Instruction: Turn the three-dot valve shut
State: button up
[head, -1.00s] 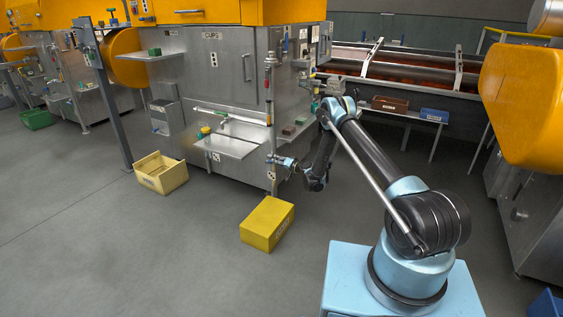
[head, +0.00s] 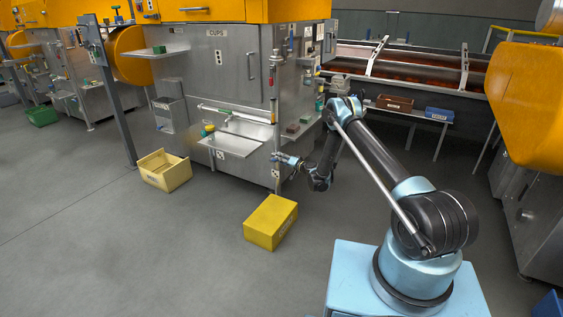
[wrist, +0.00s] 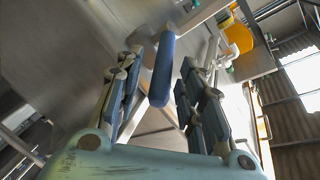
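My gripper (wrist: 166,58) is open in the wrist view, with one jointed finger on each side of a blue lever handle (wrist: 162,72). The handle lies between the fingers, and gaps show on both sides. In the head view my gripper (head: 290,161) is at the front right corner of the steel machine, low beside its vertical pipe (head: 275,120). A small dotted plate (head: 275,173) is on that corner just below it. The dots are too small to count, and the valve body is mostly hidden by my gripper.
A yellow box (head: 270,222) stands on the floor in front of the machine (head: 215,75). An open cream crate (head: 163,170) is further left. A steel shelf (head: 229,146) juts from the machine left of my gripper.

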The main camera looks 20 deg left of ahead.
jog(key=v, duration=0.7)
jog(key=shift+d, duration=0.3)
jog(key=shift+s+a, duration=0.1)
jog(key=c, duration=0.6)
jog(key=shift+a+r, duration=0.1)
jog(key=shift+r, duration=0.3)
grip_shut()
jog(key=a+r+n+g+h, duration=0.3)
jog(key=r+n+h, duration=0.1)
jog(key=r+n, duration=0.35)
jog(key=a+r+n+g+h, duration=0.25)
jog(key=r+n+h, duration=0.25)
jog(key=r+n, duration=0.25)
jog(key=d+f+x, duration=0.1)
jog(key=d+x, duration=0.1)
jog(key=x, duration=1.1)
jog(key=shift+s+d+f, duration=0.2)
jog(key=shift+s+d, duration=0.15)
